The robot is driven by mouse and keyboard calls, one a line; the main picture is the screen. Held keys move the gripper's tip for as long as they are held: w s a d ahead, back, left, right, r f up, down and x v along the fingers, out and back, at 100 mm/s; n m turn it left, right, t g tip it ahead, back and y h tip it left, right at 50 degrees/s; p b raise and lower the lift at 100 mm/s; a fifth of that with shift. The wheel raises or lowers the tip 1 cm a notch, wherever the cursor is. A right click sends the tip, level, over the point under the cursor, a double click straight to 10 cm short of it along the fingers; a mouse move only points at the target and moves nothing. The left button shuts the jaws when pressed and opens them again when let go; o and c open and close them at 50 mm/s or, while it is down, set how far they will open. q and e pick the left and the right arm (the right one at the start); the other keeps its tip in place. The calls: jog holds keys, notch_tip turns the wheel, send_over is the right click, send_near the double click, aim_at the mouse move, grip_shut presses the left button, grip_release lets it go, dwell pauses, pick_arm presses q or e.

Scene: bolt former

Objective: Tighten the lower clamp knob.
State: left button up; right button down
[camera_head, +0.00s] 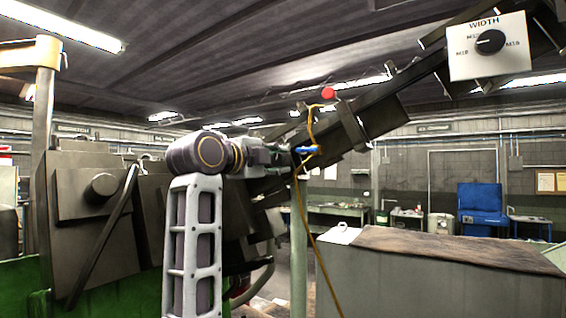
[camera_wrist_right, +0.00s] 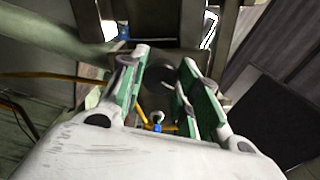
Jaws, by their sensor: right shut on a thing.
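My right gripper (camera_head: 283,158) reaches across the middle of the head view to the underside of the dark sloping chute. In the right wrist view its two green-padded fingers (camera_wrist_right: 164,62) are shut on a dark, rounded thing (camera_wrist_right: 157,88), which I take to be the lower clamp knob. The fingers and dim light hide most of its shape. A small blue part (camera_head: 306,149) with a yellow cord shows just past the fingertips in the head view. A red round knob (camera_head: 328,92) sits higher on the chute. My left gripper is not in view.
The dark chute (camera_head: 375,108) rises to the right, with a white WIDTH dial panel (camera_head: 489,46) at its upper end. The yellow cord (camera_head: 322,262) hangs beside a pale post (camera_head: 299,235). A grey cabinet (camera_head: 430,285) stands right, and dark machine blocks (camera_head: 92,190) stand left.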

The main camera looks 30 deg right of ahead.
jog(key=shift+f+n, duration=0.1)
jog(key=shift+n, duration=1.9)
jog(key=c, duration=0.9)
grip_release()
jog(key=shift+a, duration=0.1)
jog(key=shift+v, duration=1.3)
jog(key=v, duration=0.5)
jog(key=shift+a, duration=0.15)
